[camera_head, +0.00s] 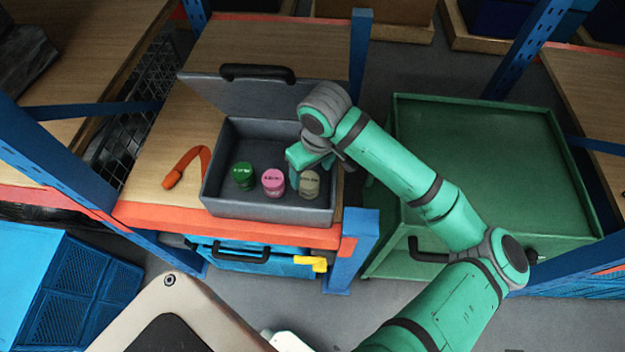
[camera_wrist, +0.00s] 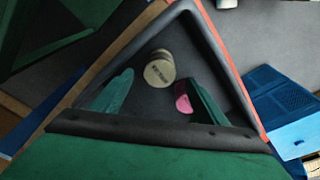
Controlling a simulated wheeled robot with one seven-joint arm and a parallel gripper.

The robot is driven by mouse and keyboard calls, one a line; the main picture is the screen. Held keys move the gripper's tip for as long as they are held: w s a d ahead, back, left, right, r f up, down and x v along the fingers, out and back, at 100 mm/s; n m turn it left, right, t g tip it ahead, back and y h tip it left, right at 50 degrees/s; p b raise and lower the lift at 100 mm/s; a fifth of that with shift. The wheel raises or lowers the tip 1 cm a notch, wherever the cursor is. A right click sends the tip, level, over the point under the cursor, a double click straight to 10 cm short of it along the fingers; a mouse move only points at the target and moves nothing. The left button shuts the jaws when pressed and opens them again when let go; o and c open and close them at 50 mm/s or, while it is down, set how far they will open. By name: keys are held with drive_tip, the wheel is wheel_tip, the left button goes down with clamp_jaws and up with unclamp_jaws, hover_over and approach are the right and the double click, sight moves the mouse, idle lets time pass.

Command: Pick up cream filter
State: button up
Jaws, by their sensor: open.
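The cream filter (camera_head: 309,184) stands at the right end inside an open grey case (camera_head: 270,209), beside a pink filter (camera_head: 273,182). A green filter (camera_head: 244,177) stands further left in the case. My gripper (camera_head: 303,172) is over the right part of the case, close to the cream filter. In the wrist view, the cream filter (camera_wrist: 159,69) lies beyond and between the two open fingers of my gripper (camera_wrist: 158,92), with nothing held. The pink filter (camera_wrist: 183,102) is partly hidden behind the right finger.
The case's raised lid (camera_head: 240,92) stands behind it. An orange strap-like tool (camera_head: 187,166) lies on the wooden shelf to the left. A green cart (camera_head: 480,150) stands to the right. Blue rack posts (camera_head: 352,245) flank the shelf.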

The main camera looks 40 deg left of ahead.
sight(310, 181)
drive_tip(key=f, duration=0.3)
drive_tip(key=shift+w+a+f, duration=0.15)
drive_tip(key=shift+w+a, duration=0.05)
drive_tip(key=shift+s+a+f, duration=0.1)
drive_tip(key=shift+a+f, duration=0.1)
drive_tip(key=shift+f, duration=1.1)
drive_tip(key=shift+a+f, duration=0.15)
drive_tip(key=shift+f, duration=1.1)
drive_tip(key=c, duration=1.1)
